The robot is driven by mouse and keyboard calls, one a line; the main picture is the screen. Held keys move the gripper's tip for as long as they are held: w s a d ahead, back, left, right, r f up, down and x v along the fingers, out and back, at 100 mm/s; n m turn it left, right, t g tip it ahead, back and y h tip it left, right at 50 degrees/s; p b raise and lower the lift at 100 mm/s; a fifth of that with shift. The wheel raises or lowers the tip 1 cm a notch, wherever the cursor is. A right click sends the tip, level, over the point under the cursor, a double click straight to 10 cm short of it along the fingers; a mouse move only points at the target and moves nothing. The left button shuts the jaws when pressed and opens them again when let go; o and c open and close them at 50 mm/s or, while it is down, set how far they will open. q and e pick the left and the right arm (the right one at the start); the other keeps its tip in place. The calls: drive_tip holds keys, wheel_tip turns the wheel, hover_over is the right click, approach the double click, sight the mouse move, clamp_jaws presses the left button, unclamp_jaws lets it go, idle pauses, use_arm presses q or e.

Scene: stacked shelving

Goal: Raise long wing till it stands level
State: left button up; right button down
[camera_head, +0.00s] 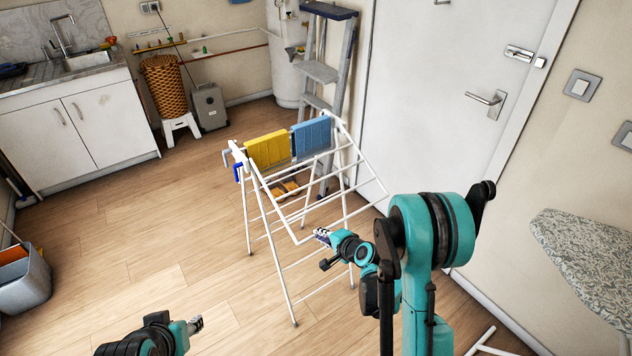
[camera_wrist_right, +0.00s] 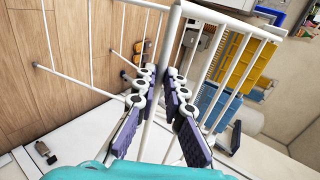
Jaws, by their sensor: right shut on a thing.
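A white drying rack (camera_head: 250,205) stands on the wooden floor, with a yellow cloth (camera_head: 267,149) and a blue cloth (camera_head: 311,138) over its top bars. Its near wing (camera_head: 352,213) slopes down towards me, its outer rail lower than the top. My right gripper (camera_head: 322,237) is at that outer rail, near its left corner. In the right wrist view the fingers (camera_wrist_right: 160,78) are shut on the white rail, which runs between them. My left gripper (camera_head: 195,325) is low at the left, away from the rack; its finger opening is unclear.
A stepladder (camera_head: 320,72) stands behind the rack beside a white door (camera_head: 440,100). An ironing board (camera_head: 585,255) is at the right. A grey bin (camera_head: 25,285) is at the far left. The floor left of the rack is clear.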

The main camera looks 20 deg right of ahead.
drive_tip(key=shift+s+d+r+p, duration=0.1)
drive_tip(key=shift+s+r+p, duration=0.35)
drive_tip(key=shift+r, duration=0.45)
drive_tip(key=shift+s+d+r+p, duration=0.15)
drive_tip(key=shift+s+r+p, duration=0.05)
drive_tip(key=shift+r+p, duration=0.55)
drive_tip(key=shift+s+d+r+p, duration=0.1)
drive_tip(key=shift+s+r+p, duration=0.3)
drive_tip(key=shift+r, duration=0.6)
drive_tip(key=shift+r, duration=0.1)
drive_tip(key=shift+s+d+r+p, duration=0.1)
drive_tip(key=shift+s+r+p, duration=0.05)
drive_tip(key=shift+r+p, duration=0.65)
drive_tip(key=shift+s+d+r+p, duration=0.1)
drive_tip(key=shift+s+r+p, duration=0.1)
drive_tip(key=shift+r+p, duration=0.55)
drive_tip(key=shift+s+r+p, duration=0.15)
drive_tip(key=shift+r+p, duration=0.25)
drive_tip(key=shift+r, duration=0.7)
drive_tip(key=shift+r, duration=0.15)
